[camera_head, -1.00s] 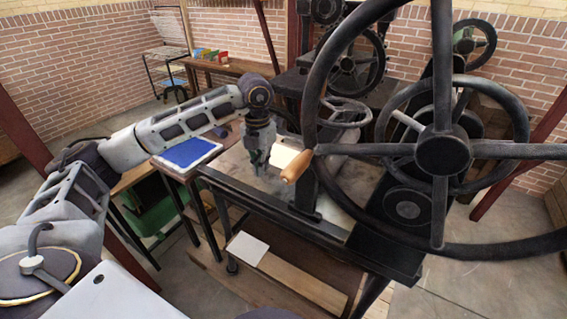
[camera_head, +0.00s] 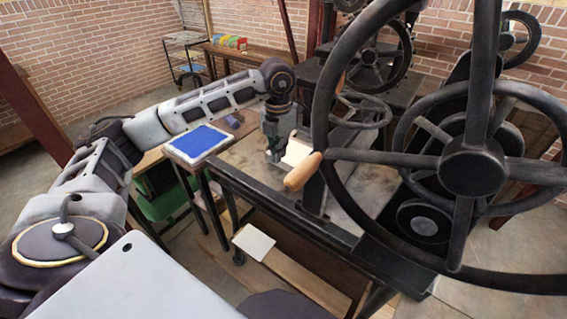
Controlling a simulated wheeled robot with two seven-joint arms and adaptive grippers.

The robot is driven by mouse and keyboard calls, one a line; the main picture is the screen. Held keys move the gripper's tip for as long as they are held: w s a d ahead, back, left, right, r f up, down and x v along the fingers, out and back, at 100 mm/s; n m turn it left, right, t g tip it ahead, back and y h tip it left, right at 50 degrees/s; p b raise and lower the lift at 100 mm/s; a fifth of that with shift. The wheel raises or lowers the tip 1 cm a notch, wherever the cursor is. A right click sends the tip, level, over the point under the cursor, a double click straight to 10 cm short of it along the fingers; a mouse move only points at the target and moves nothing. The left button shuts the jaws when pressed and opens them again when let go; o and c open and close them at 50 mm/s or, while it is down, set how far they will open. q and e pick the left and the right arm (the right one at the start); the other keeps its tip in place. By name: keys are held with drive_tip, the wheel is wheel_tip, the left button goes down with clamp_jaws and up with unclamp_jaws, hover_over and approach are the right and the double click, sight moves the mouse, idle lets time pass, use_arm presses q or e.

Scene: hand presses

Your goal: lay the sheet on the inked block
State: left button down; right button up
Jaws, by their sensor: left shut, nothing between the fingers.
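A white sheet-like patch (camera_head: 297,152) shows on the press bed, partly hidden by the handwheel's wooden handle and my left gripper. A bright blue slab (camera_head: 198,141) with a pale border lies on a small stand left of the press; it looks like the inked block, though I cannot be sure. My left gripper (camera_head: 273,157) points down over the press bed, right of the blue slab and just left of the white patch. It is shut and empty. I cannot tell whether it touches the bed. My right gripper is not in view.
A large dark handwheel (camera_head: 472,165) with a wooden handle (camera_head: 302,172) stands close on the right. A pale square (camera_head: 254,242) lies on the low wooden shelf under the press (camera_head: 310,235). A bench with colored items (camera_head: 229,41) stands at the back.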

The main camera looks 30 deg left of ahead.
sight(294, 153)
use_arm(q)
wheel_tip(294, 153, down, 10)
drive_tip(key=shift+f+p, duration=0.1)
drive_tip(key=shift+p, duration=0.7)
drive_tip(key=shift+w+r, duration=0.2)
drive_tip(key=shift+w, duration=0.25)
drive_tip(key=shift+w+p, duration=0.55)
drive_tip(key=shift+w, duration=1)
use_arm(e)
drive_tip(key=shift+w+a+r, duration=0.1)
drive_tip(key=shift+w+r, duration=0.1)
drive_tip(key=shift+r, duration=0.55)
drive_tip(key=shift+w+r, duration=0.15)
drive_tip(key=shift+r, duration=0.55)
use_arm(q)
drive_tip(key=shift+w, duration=0.1)
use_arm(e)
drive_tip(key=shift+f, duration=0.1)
use_arm(q)
drive_tip(key=shift+w+b, duration=0.35)
drive_tip(key=shift+w, duration=0.1)
drive_tip(key=shift+w+f, duration=0.15)
drive_tip(key=shift+w, duration=0.6)
drive_tip(key=shift+s, duration=0.1)
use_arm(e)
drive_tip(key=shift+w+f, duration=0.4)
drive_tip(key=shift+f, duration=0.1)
